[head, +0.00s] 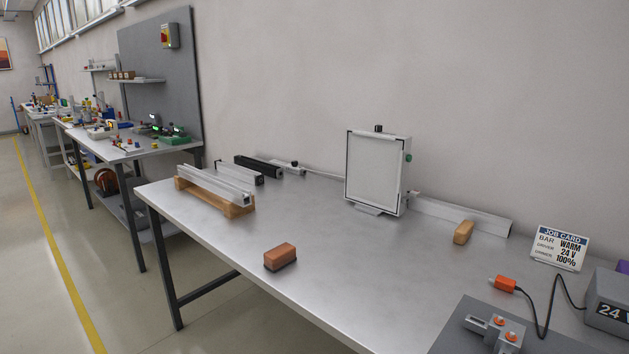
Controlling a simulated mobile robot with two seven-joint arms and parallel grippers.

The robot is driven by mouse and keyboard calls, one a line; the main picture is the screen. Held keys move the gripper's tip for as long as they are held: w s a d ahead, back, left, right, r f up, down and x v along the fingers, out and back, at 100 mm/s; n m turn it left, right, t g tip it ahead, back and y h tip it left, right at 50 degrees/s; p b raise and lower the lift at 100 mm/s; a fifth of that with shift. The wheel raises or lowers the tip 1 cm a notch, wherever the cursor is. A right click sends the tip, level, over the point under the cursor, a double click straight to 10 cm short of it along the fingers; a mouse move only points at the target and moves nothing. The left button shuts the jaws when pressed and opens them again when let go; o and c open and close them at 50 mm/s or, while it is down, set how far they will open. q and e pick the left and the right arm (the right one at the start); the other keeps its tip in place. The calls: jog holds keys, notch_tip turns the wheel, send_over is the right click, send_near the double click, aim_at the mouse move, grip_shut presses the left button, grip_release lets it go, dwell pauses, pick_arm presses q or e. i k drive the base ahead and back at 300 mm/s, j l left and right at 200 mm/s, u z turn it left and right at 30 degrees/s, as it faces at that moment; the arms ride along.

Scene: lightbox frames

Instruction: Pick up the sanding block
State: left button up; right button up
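A reddish-brown block (280,256) with a darker underside lies on the grey metal table (330,268), near its front edge and left of centre. It looks like the sanding block. A smaller tan block (463,232) with rounded ends sits farther back to the right, in front of a metal rail. Neither of my grippers shows in the head view, and nothing is touching the reddish-brown block.
A framed light panel (376,172) stands upright at the back. Aluminium profiles on a wooden cradle (236,209) lie at the left. A job card (559,248), an orange connector (504,284) and a grey fixture (495,332) are at the right. The table's middle is clear.

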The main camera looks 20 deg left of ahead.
aim_at(279, 257)
jog(key=u, duration=1.4)
